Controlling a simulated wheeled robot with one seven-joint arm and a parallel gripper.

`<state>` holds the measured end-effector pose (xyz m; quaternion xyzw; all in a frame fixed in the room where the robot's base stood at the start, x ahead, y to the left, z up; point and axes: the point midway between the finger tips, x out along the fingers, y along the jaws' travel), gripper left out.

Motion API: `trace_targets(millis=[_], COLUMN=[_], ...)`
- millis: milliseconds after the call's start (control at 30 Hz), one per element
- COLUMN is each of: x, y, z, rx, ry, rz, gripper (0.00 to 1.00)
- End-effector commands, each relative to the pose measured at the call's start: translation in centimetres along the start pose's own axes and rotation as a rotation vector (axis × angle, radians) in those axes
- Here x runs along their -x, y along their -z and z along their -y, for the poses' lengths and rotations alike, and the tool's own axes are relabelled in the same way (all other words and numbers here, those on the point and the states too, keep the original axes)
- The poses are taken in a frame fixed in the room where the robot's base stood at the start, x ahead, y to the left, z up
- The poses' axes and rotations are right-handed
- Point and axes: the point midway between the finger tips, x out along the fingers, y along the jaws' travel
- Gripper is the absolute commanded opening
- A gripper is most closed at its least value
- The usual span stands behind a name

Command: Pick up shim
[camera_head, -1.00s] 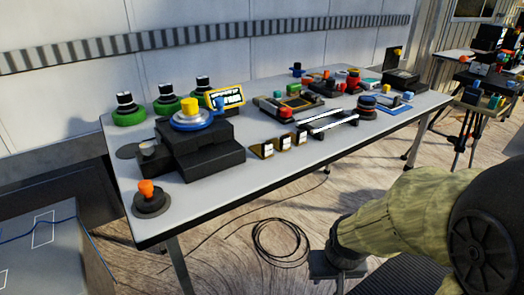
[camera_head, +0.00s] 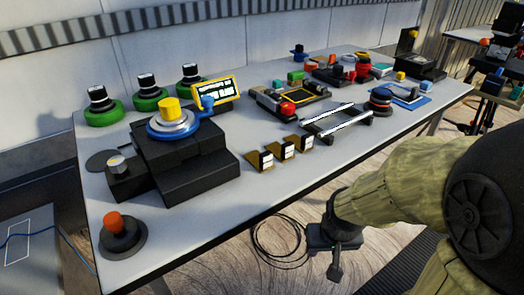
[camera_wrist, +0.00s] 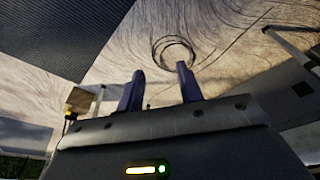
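Three small wedge-shaped pieces, brown with black and white ends, stand in a row near the table's front edge in the head view; they look like the shims. They are the left wedge (camera_head: 259,161), the middle wedge (camera_head: 282,150) and the right wedge (camera_head: 301,144). My gripper (camera_head: 335,270) hangs off the table's front side, to the right of and nearer than the wedges, apart from them. In the wrist view, my gripper's two dark fingers (camera_wrist: 161,88) are spread with nothing between them, over the floor.
The grey table (camera_head: 190,240) holds a black stepped block with a yellow-topped blue dial (camera_head: 172,124) and an orange knob (camera_head: 121,232). A frame with two white rails (camera_head: 335,122) stands behind the wedges to the right. A cable coil (camera_wrist: 175,52) lies on the floor.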

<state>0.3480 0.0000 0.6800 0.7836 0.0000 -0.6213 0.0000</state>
Motion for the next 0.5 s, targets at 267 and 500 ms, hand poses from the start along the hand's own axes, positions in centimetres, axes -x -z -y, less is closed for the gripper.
trace_targets(millis=[267,500], x=[0.0,2.1], y=[0.0,0.5], z=[0.0,0.0], rx=[0.000,0.000], ry=[0.000,0.000], rz=[0.000,0.000], gripper=[0.40,0.53])
